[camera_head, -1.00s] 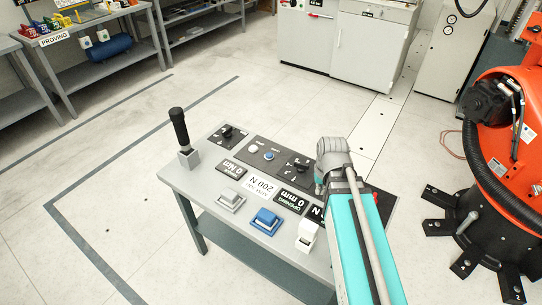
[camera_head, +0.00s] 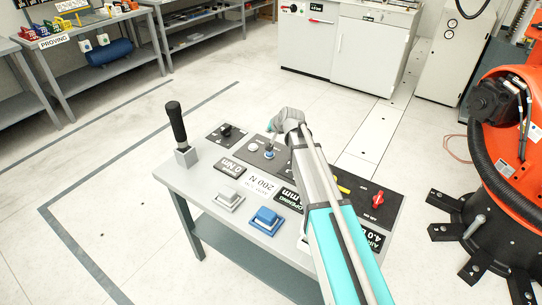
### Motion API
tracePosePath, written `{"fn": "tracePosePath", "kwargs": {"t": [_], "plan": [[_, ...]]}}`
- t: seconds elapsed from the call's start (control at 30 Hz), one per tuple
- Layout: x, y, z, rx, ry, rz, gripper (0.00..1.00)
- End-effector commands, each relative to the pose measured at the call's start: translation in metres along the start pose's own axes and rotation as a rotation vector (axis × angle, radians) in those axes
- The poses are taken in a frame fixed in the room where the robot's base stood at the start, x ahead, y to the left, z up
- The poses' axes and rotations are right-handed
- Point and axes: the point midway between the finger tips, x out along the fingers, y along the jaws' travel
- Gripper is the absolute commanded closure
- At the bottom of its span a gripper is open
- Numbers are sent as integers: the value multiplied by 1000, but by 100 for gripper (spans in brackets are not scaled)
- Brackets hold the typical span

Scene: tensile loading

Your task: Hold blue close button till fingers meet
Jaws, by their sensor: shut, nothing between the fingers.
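A blue raised push block (camera_head: 266,218) sits on the front part of the grey control table (camera_head: 180,181). My gripper (camera_head: 270,146) is at the end of my arm, shut and pointing down at this round button. Its tip looks very close to the button; I cannot tell whether they touch. My gripper is well behind the blue block and apart from it. My arm hides part of the panel and labels.
A black-handled lever (camera_head: 176,122) stands at the table's left corner. A grey block (camera_head: 228,199) lies left of the blue one. A red knob (camera_head: 377,199) is at the right. An orange robot (camera_head: 510,120) stands further right. Floor left of the table is clear.

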Motion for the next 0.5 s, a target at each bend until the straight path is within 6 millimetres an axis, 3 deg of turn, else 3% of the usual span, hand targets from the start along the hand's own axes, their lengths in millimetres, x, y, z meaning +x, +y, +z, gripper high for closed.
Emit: {"fn": "tracePosePath", "kwargs": {"t": [0.5], "plan": [[2,3,2,0,1,1,100]]}}
